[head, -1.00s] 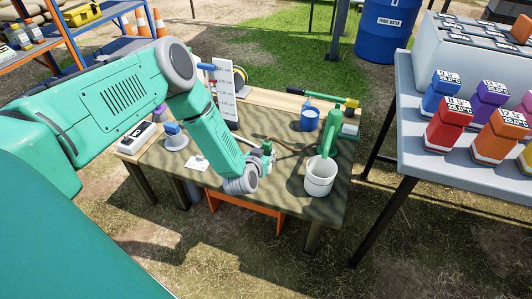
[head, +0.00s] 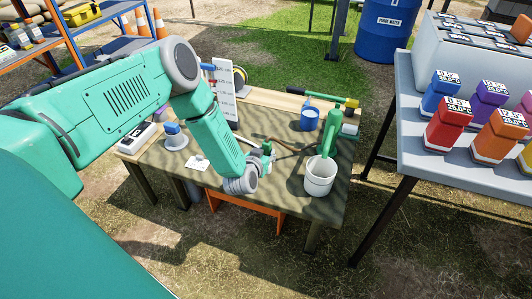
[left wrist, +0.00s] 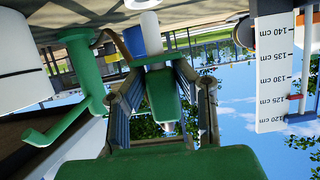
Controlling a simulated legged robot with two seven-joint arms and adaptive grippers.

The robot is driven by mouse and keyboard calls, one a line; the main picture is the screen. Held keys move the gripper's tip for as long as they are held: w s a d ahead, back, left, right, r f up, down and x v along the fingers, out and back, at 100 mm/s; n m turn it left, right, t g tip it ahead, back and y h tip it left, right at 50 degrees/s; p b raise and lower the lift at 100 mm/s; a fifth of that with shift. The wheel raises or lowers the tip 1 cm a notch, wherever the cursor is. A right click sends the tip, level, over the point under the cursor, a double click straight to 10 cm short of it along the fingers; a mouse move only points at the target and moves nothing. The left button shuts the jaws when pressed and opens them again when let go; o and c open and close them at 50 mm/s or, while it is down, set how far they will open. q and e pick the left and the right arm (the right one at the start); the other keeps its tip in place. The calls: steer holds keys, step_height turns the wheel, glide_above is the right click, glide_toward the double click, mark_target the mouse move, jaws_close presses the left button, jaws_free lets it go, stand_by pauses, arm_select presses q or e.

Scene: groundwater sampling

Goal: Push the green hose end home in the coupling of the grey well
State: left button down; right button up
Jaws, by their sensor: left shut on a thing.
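My left gripper (head: 266,162) is over the middle of the table, largely hidden behind my wrist in the head view. In the left wrist view my left gripper (left wrist: 162,100) is shut on the green hose end (left wrist: 160,92), whose wider green collar lies between the fingers and a pale grey upright cylinder (left wrist: 149,22), apparently the grey well's coupling. The hose end is in line with that cylinder. How deep it sits, or whether a gap is left, I cannot tell. The green hose end (head: 267,147) shows only as a small patch in the head view. My right gripper is not in view.
A green hand pump (head: 328,134) stands at a white bucket (head: 320,176), right of my gripper. A blue mug (head: 309,119) is behind. A white scale board (head: 224,88) and a white-and-blue item (head: 175,137) stand left.

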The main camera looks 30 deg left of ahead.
arm_select(q)
steer(key=shift+f+b, duration=1.65)
steer(key=shift+f, duration=0.5)
steer(key=c, duration=1.2)
jaws_free()
steer(key=v, duration=1.2)
steer(key=shift+d, duration=0.1)
